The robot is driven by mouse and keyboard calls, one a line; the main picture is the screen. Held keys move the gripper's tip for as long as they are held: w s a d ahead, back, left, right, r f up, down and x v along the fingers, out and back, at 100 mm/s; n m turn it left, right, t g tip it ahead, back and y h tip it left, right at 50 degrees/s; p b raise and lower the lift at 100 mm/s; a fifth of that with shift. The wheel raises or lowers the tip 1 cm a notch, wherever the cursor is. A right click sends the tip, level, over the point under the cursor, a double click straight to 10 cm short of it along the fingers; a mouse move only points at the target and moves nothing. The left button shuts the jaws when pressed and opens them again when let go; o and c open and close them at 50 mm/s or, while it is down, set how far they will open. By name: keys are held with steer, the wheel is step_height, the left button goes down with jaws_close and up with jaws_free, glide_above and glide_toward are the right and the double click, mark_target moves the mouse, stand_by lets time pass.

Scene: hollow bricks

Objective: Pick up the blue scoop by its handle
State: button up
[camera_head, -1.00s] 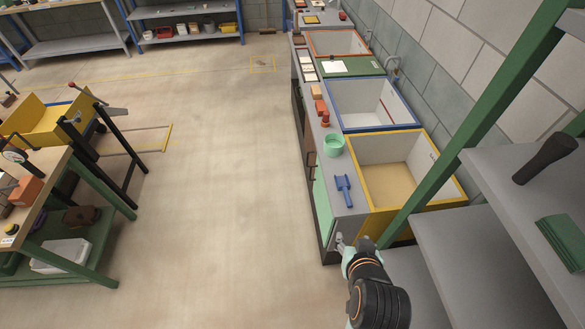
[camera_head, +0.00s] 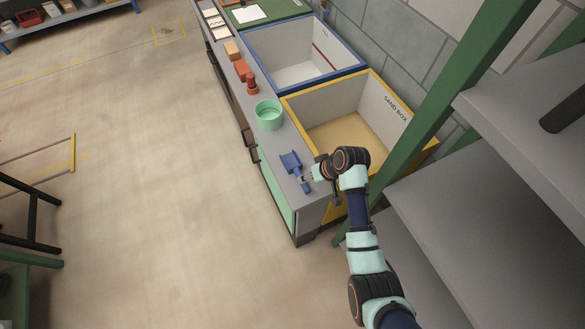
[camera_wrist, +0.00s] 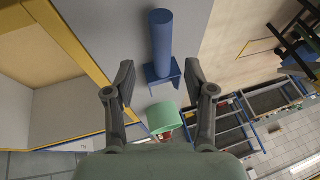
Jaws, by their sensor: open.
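The blue scoop (camera_head: 291,162) lies on the grey counter beside the yellow-rimmed sand box, its pan toward the green cup and its handle toward the counter's near end. My gripper (camera_head: 309,178) is at the handle end in the head view and hides part of the handle. In the wrist view my gripper (camera_wrist: 161,78) is open and empty, its two fingers apart. The scoop (camera_wrist: 162,45) shows there between and beyond the fingertips, with its round handle upward and its pan lower. I cannot tell the exact distance from fingers to handle.
The sand box (camera_head: 340,135) stands right of the scoop, with its yellow rim close to my arm. A green cup (camera_head: 269,115) stands beyond the scoop on the counter. Red blocks (camera_head: 245,73) lie farther back. A green shelf post (camera_head: 435,120) rises right of my arm.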

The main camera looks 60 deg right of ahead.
mark_target(297, 171)
steer(key=b+x, duration=0.1)
steer(key=x, duration=0.4)
steer(key=shift+w+b, duration=0.2)
steer(key=shift+b, duration=0.1)
jaws_close()
